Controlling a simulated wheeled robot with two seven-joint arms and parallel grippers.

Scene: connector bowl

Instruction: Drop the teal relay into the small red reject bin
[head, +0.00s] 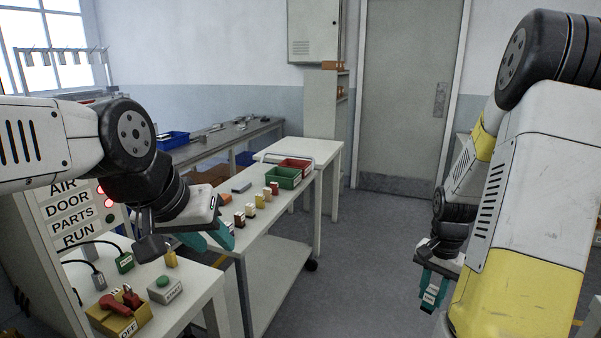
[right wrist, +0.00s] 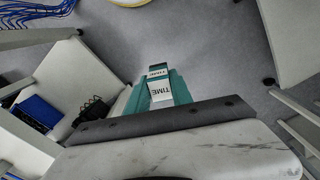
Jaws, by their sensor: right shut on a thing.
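The teal relay (right wrist: 159,84) has a white label reading TIME and is gripped between the teal fingers of my right gripper (right wrist: 158,95). In the head view my right gripper (head: 434,288) hangs low at the right, over the floor, with the relay's pale labels (head: 430,294) just showing. The small red bin (head: 297,164) is on the white bench in the middle, behind a green bin (head: 283,179), far from the right gripper. My left gripper (head: 208,236) is over the bench's near left end, its teal fingers apart with nothing seen between them.
Several small relays (head: 250,210) stand in a row along the bench, left of the bins. A labelled panel (head: 75,212) and a table with a START button box (head: 165,288) are at the left. Open floor (head: 350,270) lies between the bench and my right arm.

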